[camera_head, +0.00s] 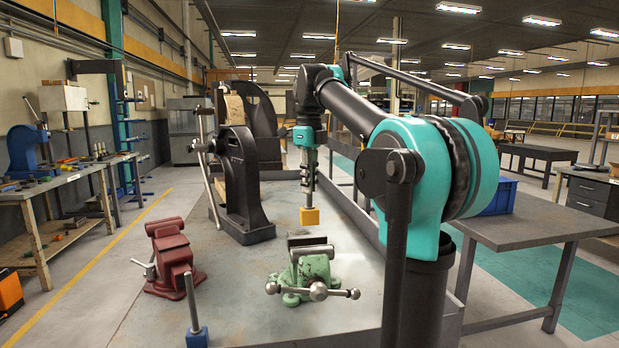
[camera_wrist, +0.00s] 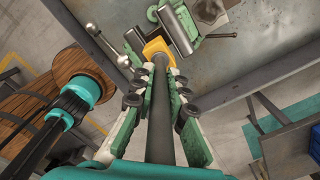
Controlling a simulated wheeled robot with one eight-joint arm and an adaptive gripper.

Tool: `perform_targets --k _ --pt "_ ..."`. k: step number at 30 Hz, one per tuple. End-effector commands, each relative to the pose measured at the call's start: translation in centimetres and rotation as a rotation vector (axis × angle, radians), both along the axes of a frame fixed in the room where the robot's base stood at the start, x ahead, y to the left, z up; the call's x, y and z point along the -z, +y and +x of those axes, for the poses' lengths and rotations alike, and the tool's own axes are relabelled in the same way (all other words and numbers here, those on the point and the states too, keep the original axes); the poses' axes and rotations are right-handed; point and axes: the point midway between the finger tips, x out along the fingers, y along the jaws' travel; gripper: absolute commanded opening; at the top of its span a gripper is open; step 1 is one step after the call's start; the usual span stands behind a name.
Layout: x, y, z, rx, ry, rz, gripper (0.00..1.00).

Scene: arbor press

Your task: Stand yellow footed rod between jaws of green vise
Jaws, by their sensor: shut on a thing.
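The yellow footed rod (camera_wrist: 161,115) is a dark grey rod with a yellow block foot (camera_head: 310,216) at its lower end. My gripper (camera_head: 308,172) is shut on the rod and holds it about upright, foot down. The green vise (camera_head: 312,268) stands on the grey bench below, with a gap showing between its jaws. In the head view the foot hangs above the jaws, apart from them. In the wrist view the foot lies beyond my fingertips (camera_wrist: 160,88) and overlaps the near side of the vise jaws (camera_wrist: 181,28); its exact height over them is unclear.
A red vise (camera_head: 171,256) stands left of the green one. A blue-footed rod (camera_head: 192,303) stands upright at the front. A black arbor press (camera_head: 240,185) with a long lever rises behind at left. Grey bench top (camera_head: 235,270) is bare between the vises.

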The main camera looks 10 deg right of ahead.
Motion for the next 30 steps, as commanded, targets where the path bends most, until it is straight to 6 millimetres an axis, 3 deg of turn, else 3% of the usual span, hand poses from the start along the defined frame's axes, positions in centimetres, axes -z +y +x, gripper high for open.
perform_targets --k 30 --pt "8.1 0.0 0.0 0.0 0.0 0.0 0.0"
